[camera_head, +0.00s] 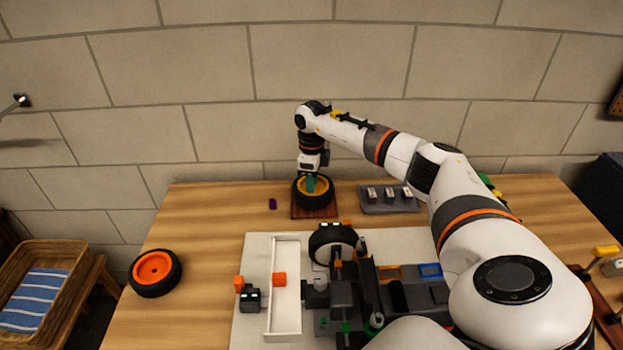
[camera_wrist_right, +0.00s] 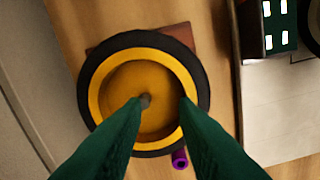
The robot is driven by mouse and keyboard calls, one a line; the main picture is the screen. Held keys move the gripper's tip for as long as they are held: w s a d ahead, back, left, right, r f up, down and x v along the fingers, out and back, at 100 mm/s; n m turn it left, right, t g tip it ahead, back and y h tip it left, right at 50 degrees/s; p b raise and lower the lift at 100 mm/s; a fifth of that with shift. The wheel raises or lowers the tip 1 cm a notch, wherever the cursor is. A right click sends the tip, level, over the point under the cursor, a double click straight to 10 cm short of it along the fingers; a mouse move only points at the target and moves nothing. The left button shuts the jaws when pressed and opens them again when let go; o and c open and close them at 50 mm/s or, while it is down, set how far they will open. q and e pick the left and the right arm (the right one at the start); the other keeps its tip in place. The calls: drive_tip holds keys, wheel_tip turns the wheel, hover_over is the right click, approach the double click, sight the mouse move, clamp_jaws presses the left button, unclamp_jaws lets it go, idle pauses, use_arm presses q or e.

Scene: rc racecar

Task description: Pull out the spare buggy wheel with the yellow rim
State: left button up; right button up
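The spare wheel with the yellow rim (camera_head: 326,191) has a black tyre and lies flat on a small brown board (camera_head: 300,212) at the back of the table. In the right wrist view the yellow rim (camera_wrist_right: 112,80) faces the camera, with a small dark hub at its centre. My right gripper (camera_head: 312,184) points down over the wheel. Its green fingers (camera_wrist_right: 161,100) are apart, with open space between them over the rim's dish. I cannot tell whether the tips touch the rim. My left gripper is not in view.
A wheel with an orange rim (camera_head: 153,267) lies at the table's left. The buggy with another wheel (camera_head: 324,246) sits on a pale mat (camera_head: 253,251) in front. A grey tray (camera_head: 405,206) stands right of the yellow wheel. A small purple piece (camera_head: 272,203) lies to its left.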

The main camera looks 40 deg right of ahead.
drive_tip(key=shift+o, duration=1.4)
drive_tip(key=shift+d, duration=0.4)
drive_tip(key=shift+w+d+r, duration=0.2)
drive_tip(key=shift+r, duration=0.35)
drive_tip(key=shift+w+d+r, duration=0.2)
drive_tip(key=shift+r, duration=0.35)
wheel_tip(320, 180, up, 10)
drive_tip(key=s+a, duration=0.1)
drive_tip(key=shift+a, duration=0.35)
drive_tip(key=shift+f, duration=0.1)
